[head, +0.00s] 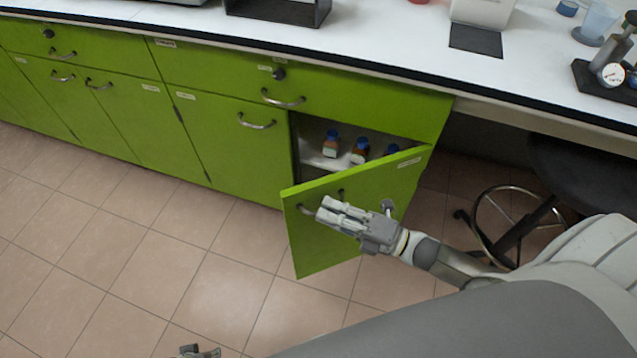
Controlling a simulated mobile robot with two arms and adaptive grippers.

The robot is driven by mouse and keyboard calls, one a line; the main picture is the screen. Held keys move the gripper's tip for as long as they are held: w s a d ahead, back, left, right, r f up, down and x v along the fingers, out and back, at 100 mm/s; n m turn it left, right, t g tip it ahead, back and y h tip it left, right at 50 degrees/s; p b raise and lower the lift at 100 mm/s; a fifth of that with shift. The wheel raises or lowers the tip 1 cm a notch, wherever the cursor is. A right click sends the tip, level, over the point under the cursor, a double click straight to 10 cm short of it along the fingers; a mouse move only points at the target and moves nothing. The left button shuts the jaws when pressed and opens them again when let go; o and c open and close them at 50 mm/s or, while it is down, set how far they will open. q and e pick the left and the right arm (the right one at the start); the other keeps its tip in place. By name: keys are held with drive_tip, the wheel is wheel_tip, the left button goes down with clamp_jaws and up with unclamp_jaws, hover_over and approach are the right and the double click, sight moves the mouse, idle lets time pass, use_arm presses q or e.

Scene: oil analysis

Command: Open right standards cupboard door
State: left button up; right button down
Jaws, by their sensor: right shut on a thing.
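The right standards cupboard door (330,238) is green and stands part open, swung out towards me on its right-hand edge. Its metal handle (309,209) is partly hidden by my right gripper (328,212). My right gripper is shut on the handle, its arm coming in from the right. The cupboard opening (312,128) shows behind the door, with several small brown bottles (331,147) with blue caps on a white shelf. My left gripper (195,352) only just shows at the bottom edge, and its fingers cannot be made out.
A closed green door (230,145) is left of the opening, and a closed drawer (340,100) is above it. A black stool (575,165) stands at the right. The white worktop (390,40) overhangs the cupboards. Tiled floor (150,270) is clear at the left.

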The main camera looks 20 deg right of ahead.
use_arm(q)
wheel_tip(320, 180, up, 7)
drive_tip(key=w+b, duration=0.1)
drive_tip(key=b, duration=0.1)
drive_tip(key=shift+w, duration=0.2)
use_arm(e)
drive_tip(key=s+d+n+g+y, duration=0.3)
drive_tip(key=s+d+g, duration=0.1)
drive_tip(key=s, duration=0.4)
drive_tip(key=s+d+n+g+y, duration=0.2)
drive_tip(key=s+d+n+g, duration=0.2)
drive_tip(key=s+g, duration=0.3)
drive_tip(key=shift+s+n+y, duration=0.3)
drive_tip(key=shift+s+y, duration=0.1)
drive_tip(key=shift+s, duration=0.15)
use_arm(q)
drive_tip(key=shift+r, duration=0.1)
use_arm(e)
drive_tip(key=c, duration=1.8)
unclamp_jaws()
drive_tip(key=shift+c, duration=0.2)
use_arm(q)
drive_tip(key=shift+d, duration=0.1)
use_arm(e)
drive_tip(key=v, duration=1.2)
